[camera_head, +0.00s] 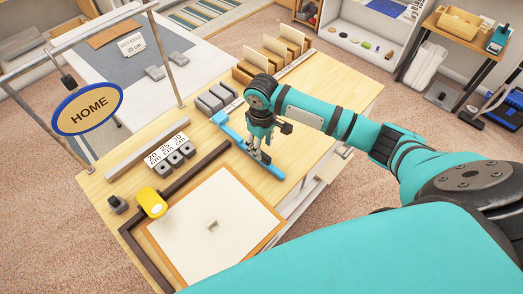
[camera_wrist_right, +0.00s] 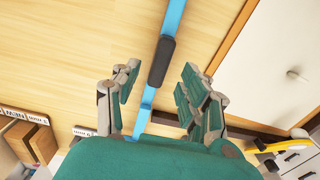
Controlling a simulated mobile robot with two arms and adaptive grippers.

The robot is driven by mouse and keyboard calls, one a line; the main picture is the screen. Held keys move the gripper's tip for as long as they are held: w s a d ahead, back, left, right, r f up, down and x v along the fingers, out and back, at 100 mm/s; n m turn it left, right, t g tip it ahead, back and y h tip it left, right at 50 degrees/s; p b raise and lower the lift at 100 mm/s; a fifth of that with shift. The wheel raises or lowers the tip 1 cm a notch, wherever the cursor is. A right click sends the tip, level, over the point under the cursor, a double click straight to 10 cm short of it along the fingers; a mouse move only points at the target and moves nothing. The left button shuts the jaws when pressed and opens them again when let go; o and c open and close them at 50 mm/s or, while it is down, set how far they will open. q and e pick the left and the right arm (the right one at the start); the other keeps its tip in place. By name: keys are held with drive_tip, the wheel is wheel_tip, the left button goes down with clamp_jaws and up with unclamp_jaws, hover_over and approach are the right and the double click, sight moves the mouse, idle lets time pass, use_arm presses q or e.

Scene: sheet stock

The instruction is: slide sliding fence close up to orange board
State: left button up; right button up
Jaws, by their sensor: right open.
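The blue sliding fence (camera_head: 233,131) lies across the wooden table, with a gap between it and the board. The orange board (camera_head: 255,193) shows as an orange rim around a cream sheet, nearer to me than the fence. My right gripper (camera_head: 262,155) is over the fence, pointing down. In the right wrist view, the fence (camera_wrist_right: 174,18) and its dark grip (camera_wrist_right: 161,62) run between the two spread fingers of my right gripper (camera_wrist_right: 155,88), which are apart from the grip. My left gripper is out of view.
Dark rails (camera_head: 190,177) border the board on its far and left sides. A yellow object (camera_head: 151,202) stands by the left rail. A HOME sign (camera_head: 90,109) hangs at left.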

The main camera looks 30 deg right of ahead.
wheel_tip(320, 180, down, 4)
drive_tip(key=shift+r, duration=0.15)
drive_tip(key=shift+f, duration=0.4)
clamp_jaws()
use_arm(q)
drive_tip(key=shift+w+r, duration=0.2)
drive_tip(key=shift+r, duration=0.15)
